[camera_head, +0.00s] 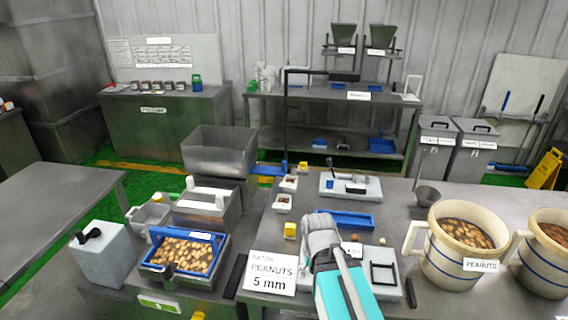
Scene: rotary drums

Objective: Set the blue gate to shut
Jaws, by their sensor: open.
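A flat blue piece (267,169), which looks like the blue gate, sticks out to the right from below the grey metal hopper (218,148). A small upright blue part stands at its right end. I cannot tell from this view whether the gate is open or shut. My gripper (319,220) is at the end of my teal and grey arm, over the near table, in front of and to the right of the blue piece and apart from it. It is open and nothing shows in it; its fingers are mostly hidden.
A blue-rimmed tray of nuts (153,266) sits below the hopper at the left. Large nut buckets (438,270) stand at the right. A black post (285,110) rises behind the blue piece.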

